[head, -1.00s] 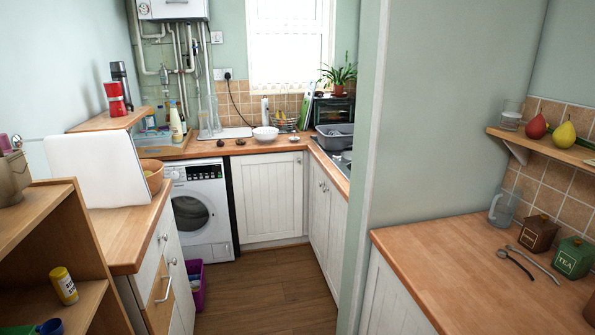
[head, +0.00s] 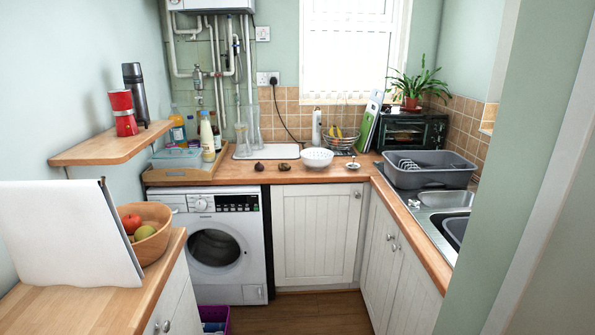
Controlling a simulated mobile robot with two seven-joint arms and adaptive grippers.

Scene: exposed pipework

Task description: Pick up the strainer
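A white bowl (head: 317,157) with what look like small holes sits on the wooden counter (head: 270,174) below the window. A small, round, metallic object (head: 353,165) lies on the counter just to its right, near the corner. Either could be the strainer; the small one is too small to make out clearly. Neither of my grippers is in view, and nothing covers the two objects.
A washing machine (head: 213,246) and a white cupboard (head: 317,234) stand under the counter. A grey dish rack (head: 428,170) sits by the sink (head: 446,199) at right. A wall edge (head: 520,170) closes off the right. A wooden bowl (head: 148,231) of fruit stands at left. Floor (head: 320,308) shows between the units.

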